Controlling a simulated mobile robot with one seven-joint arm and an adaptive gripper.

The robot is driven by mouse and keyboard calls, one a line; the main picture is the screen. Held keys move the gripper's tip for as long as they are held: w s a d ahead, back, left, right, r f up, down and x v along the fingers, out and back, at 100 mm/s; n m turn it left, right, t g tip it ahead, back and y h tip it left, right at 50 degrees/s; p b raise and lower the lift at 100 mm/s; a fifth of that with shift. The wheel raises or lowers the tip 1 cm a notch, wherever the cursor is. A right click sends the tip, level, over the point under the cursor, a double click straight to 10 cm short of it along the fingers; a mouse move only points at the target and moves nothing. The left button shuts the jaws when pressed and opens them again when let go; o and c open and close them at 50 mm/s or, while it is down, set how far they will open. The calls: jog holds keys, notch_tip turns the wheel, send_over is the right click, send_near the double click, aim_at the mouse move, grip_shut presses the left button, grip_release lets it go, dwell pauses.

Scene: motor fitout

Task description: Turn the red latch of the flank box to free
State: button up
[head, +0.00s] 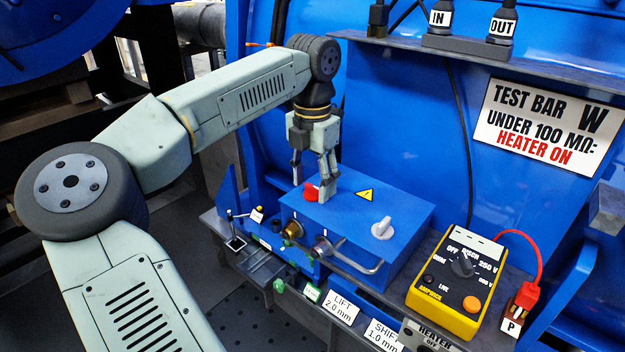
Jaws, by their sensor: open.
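The flank box is a blue box (352,232) on the ledge at the machine's side, with a yellow warning triangle on its top. The red latch (311,192) sits on the top at its left end. My gripper (314,188) points down over that end, open, with its fingers close about the red latch. One finger partly hides the latch. I cannot tell whether the fingers touch it, nor which way it is turned. A white knob (383,229) stands on the right of the box top.
A bent metal handle (357,263) and round fittings are on the box front. A yellow tester (458,283) with a dial and red lead stands to the right. Labels LIFT (341,306) and SHIFT line the front edge. A shelf (450,55) with IN and OUT parts overhangs behind.

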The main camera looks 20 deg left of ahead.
aim_at(313, 186)
notch_tip(313, 186, up, 12)
dwell(0.4)
dwell(0.4)
